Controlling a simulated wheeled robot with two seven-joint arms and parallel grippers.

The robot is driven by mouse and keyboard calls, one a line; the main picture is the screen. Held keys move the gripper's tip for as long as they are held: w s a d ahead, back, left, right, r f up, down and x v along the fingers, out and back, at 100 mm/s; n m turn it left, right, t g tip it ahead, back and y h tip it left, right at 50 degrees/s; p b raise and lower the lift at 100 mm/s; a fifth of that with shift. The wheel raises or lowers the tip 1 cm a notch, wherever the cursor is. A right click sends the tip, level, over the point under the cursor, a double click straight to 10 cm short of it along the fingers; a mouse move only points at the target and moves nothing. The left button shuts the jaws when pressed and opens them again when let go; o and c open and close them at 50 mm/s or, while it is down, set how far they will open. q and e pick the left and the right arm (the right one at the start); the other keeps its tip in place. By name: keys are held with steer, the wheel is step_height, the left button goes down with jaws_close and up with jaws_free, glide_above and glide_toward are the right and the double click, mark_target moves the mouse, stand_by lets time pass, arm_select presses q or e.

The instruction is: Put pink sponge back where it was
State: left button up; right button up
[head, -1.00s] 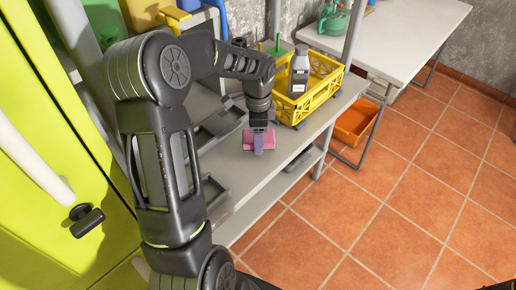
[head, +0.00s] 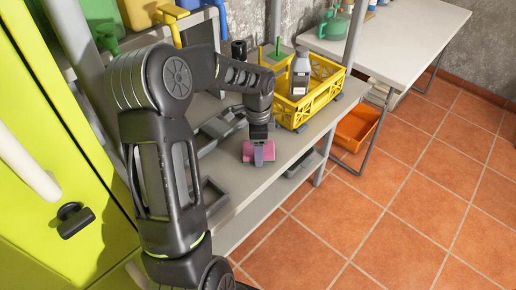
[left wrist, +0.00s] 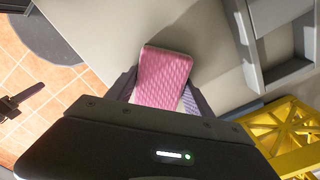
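The pink sponge (head: 264,149) is at the gripper's tip over the grey shelf top (head: 240,184), left of the yellow crate. My left gripper (head: 259,157) reaches down from above, with one finger in front of the sponge. In the left wrist view the sponge (left wrist: 162,78) is between the two fingers of my left gripper (left wrist: 160,95), which appear closed on its sides. The sponge's near end is hidden behind the gripper body. I cannot tell whether its underside touches the shelf. My right gripper is not in view.
A yellow crate (head: 322,92) holding a grey bottle (head: 299,72) stands right of the gripper. Grey trays (head: 213,195) lie along the shelf's left side. An orange bin (head: 356,128) is beneath the white table (head: 412,38). The shelf front near the sponge is clear.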

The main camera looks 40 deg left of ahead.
arm_select(q)
steer(key=o, duration=0.4)
steer(key=shift+c, duration=0.2)
steer(key=shift+r, duration=0.1)
step_height(320, 180, up, 12)
steer(key=p, duration=0.9)
steer(key=shift+r, duration=0.15)
